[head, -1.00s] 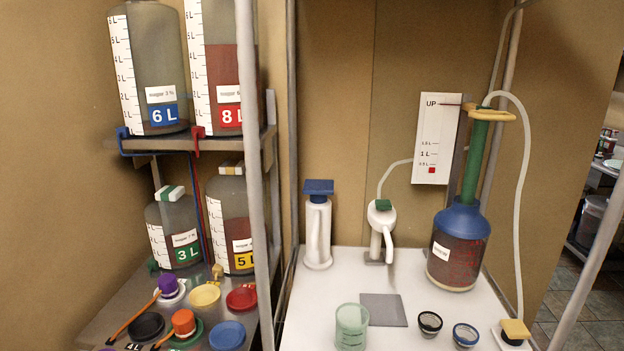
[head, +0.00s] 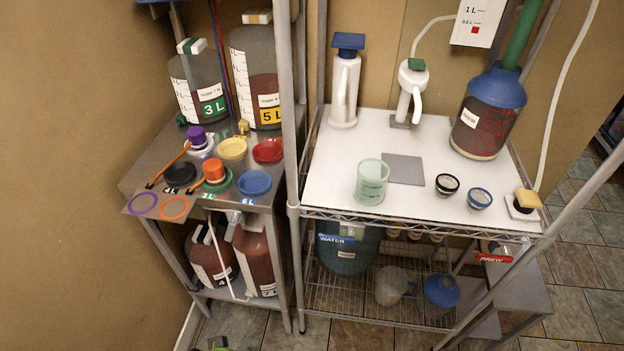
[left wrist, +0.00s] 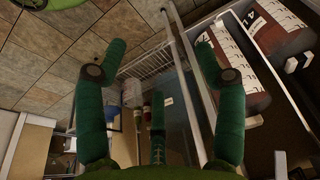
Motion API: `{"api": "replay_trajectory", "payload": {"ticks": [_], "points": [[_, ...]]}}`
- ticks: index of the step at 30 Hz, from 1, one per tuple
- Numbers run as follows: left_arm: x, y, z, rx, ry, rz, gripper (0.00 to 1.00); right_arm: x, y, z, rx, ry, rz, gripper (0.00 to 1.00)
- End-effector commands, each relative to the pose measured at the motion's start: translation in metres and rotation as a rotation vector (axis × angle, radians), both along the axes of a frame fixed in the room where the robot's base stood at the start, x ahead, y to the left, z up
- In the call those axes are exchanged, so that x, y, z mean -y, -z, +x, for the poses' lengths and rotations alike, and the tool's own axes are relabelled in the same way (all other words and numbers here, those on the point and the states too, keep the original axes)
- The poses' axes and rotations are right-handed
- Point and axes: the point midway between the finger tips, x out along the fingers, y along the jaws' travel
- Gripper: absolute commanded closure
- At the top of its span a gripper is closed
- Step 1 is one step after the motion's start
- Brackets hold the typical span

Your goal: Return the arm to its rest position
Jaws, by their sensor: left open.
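My left gripper (left wrist: 161,52) shows in the left wrist view, its green fingers spread wide with nothing held between them. Beyond the fingers are a wire shelf (left wrist: 150,65) and the tiled floor. In the head view only a small green and dark piece (head: 218,343) shows at the bottom edge, possibly part of my left arm. My right gripper is in neither view.
A white-topped rack (head: 330,180) holds a green-tinted beaker (head: 371,182), white pump bottles and a blue-topped carboy (head: 488,115). A metal bench (head: 140,180) at left holds jugs and coloured lids. Posts and shelf edges stand close. Tiled floor (head: 375,335) is open in front.

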Motion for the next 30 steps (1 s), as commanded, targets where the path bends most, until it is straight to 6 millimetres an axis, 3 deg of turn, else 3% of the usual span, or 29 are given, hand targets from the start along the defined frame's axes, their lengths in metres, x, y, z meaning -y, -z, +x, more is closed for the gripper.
{"api": "replay_trajectory", "payload": {"ticks": [1,6,12,15,21,25,30], "points": [[0.000,0.024,-0.005,-0.018,0.002,0.002,0.30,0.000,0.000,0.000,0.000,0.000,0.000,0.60],[-0.004,0.103,-0.033,-0.058,0.009,0.007,0.30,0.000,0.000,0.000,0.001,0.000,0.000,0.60],[-0.012,0.178,-0.089,-0.104,0.019,0.012,0.30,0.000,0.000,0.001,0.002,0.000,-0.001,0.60],[-0.018,0.204,-0.121,-0.123,0.023,0.015,0.30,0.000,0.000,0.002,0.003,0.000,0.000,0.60],[-0.028,0.230,-0.170,-0.149,0.031,0.020,0.30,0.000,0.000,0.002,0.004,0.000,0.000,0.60],[-0.031,0.234,-0.184,-0.154,0.034,0.021,0.30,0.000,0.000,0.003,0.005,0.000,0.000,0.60],[-0.031,0.235,-0.187,-0.155,0.034,0.021,0.30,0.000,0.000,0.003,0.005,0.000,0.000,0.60]]}}
